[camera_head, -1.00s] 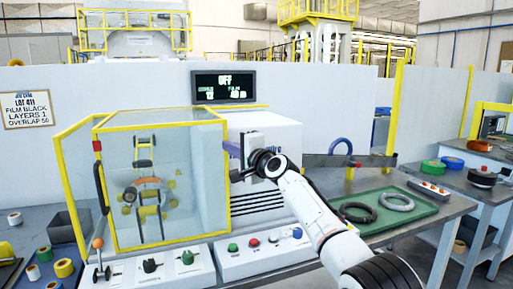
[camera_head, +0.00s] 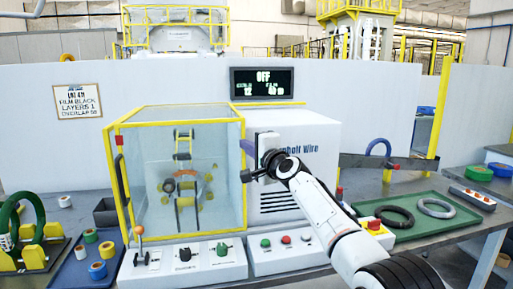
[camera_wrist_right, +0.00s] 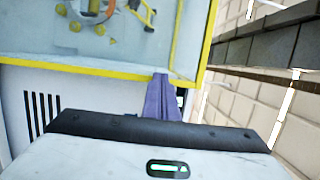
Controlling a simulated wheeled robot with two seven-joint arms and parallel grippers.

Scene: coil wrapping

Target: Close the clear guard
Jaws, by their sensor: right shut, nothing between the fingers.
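The clear guard (camera_head: 226,170) is a see-through box with yellow edges around the wrapping head on the bench. Its front panel stands across the machine front; I cannot tell whether it is fully shut. A coil ring (camera_head: 183,183) and rollers show through it. My right gripper (camera_head: 246,147) is beside the guard's upper right edge, in front of the white housing. Its purple fingers (camera_wrist_right: 161,98) are shut and empty, with the tips close to the guard's yellow edge (camera_wrist_right: 85,68) in the right wrist view. Contact is unclear. My left gripper is out of view.
A control panel (camera_head: 262,262) with knobs and buttons lies in front. A green tray (camera_head: 440,228) with dark and grey rings is at right. At left are a blue mat (camera_head: 75,275) with tape rolls and a green ring (camera_head: 10,218) on a yellow stand. The display (camera_head: 268,96) reads OFF.

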